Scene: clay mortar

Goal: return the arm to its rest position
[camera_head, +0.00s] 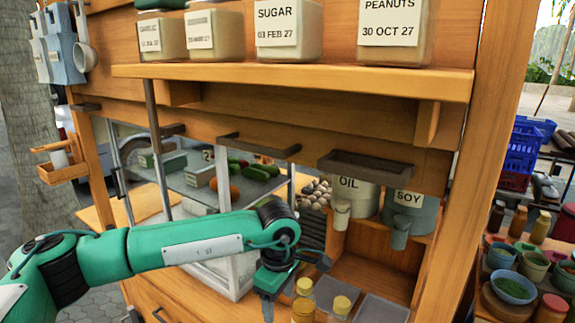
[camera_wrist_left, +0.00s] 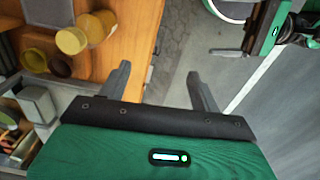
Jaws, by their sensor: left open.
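My left arm (camera_head: 190,245) comes in from the left, stretched across the front of the wooden stall. My left gripper (camera_head: 285,276) is in front of the counter, beside the yellow-capped bottles (camera_head: 304,289). In the left wrist view the two fingers of my left gripper (camera_wrist_left: 160,86) are spread apart with nothing between them. They hang by the counter's wooden edge (camera_wrist_left: 135,50), with grey floor beyond.
The stall's shelf (camera_head: 300,78) with labelled jars runs above the arm. A glass case (camera_head: 235,268) is behind my forearm. OIL (camera_head: 352,194) and SOY (camera_head: 410,214) containers stand right of it. Yellow-lidded containers (camera_wrist_left: 71,40) are near the gripper. Paved floor (camera_wrist_left: 190,40) beside the counter is clear.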

